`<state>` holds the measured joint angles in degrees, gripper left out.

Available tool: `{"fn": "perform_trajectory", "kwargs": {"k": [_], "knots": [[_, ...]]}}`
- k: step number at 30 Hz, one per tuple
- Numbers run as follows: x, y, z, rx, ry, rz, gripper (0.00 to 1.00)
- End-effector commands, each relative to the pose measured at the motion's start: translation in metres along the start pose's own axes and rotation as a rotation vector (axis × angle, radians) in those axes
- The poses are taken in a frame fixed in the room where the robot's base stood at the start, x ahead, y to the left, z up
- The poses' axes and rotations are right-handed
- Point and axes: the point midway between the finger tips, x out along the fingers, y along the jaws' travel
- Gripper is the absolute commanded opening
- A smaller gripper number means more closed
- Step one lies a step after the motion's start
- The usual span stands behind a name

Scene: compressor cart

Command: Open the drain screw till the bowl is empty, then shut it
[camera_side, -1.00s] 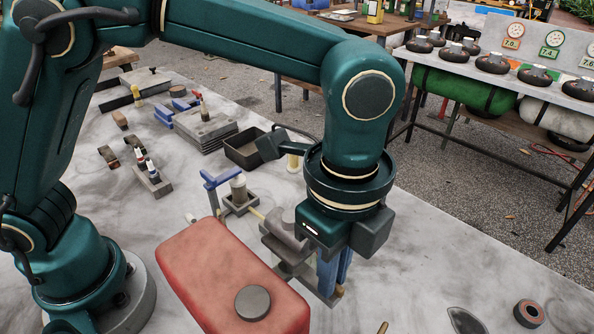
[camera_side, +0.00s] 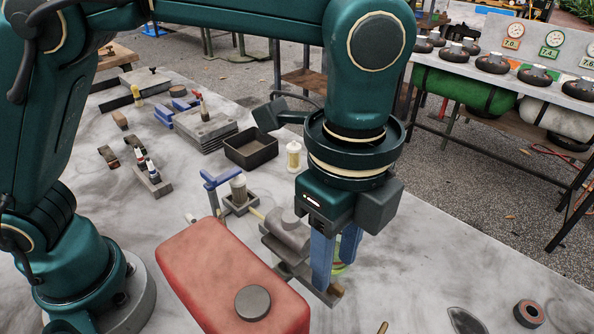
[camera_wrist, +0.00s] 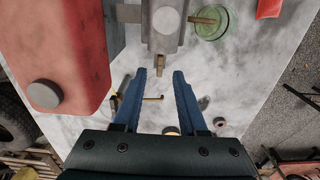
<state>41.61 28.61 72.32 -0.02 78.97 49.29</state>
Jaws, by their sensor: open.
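My gripper (camera_side: 334,274) is open, its two blue fingers pointing down beside the right end of a grey cylindrical body (camera_side: 290,236). In the wrist view the fingertips (camera_wrist: 163,76) stand apart. A small brass fitting (camera_wrist: 160,64) shows between and just beyond the tips, at the near end of the grey body (camera_wrist: 166,18). I cannot tell whether it is the drain screw. A round green dish or bowl (camera_wrist: 213,31) lies right of the body, with a brass stub reaching over it. Its contents are unclear. In the side view the fingers mostly hide it.
A red tank (camera_side: 220,265) stands close to the left of the grey body, an obstacle there. A dark open tray (camera_side: 251,158) and a small pale bottle (camera_side: 293,157) are behind. A dark roll (camera_side: 529,313) lies at front right. Bare table lies right of the gripper.

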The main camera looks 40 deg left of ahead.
Motion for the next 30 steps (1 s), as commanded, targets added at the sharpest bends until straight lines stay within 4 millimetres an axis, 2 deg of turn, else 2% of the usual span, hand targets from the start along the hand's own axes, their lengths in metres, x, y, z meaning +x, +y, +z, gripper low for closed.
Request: {"fn": "perform_trajectory", "kwargs": {"k": [7,19,23,26,27,30], "knots": [[-0.02,0.0,0.0,0.0,0.002,-0.002,0.41],[-0.024,-0.001,0.002,-0.023,0.006,-0.005,0.41],[-0.035,-0.006,0.013,-0.19,0.044,-0.038,0.41],[-0.048,-0.012,0.028,-0.413,0.099,-0.077,0.41],[-0.053,-0.014,0.035,-0.512,0.125,-0.092,0.41],[-0.06,-0.013,0.06,-0.635,0.152,-0.12,0.41]]}}
